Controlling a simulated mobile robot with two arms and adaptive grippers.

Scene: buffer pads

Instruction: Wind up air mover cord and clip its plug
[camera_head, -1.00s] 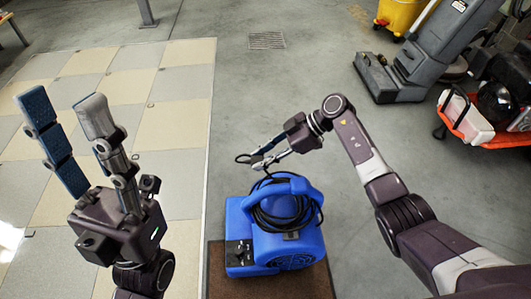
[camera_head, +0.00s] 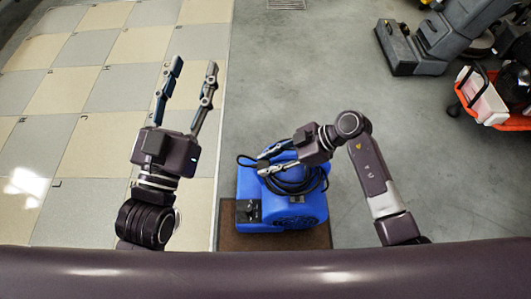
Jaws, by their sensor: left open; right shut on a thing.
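The blue air mover (camera_head: 308,214) stands on a brown mat (camera_head: 262,241) on the floor. Its black cord (camera_head: 300,186) lies in loops around the top of the air mover. My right gripper (camera_head: 260,165) is over the upper left of the air mover, shut on a part of the black cord, with a loop of it showing at the fingertips. The plug cannot be made out. My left gripper (camera_head: 194,75) is open and empty, fingers pointing up the picture, over the tiled floor to the left of the air mover.
A grey floor machine (camera_head: 430,45) stands at the top right. An orange cart (camera_head: 490,105) with a white bin is at the right edge. A floor drain (camera_head: 286,4) is at the top. The grey floor between is clear.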

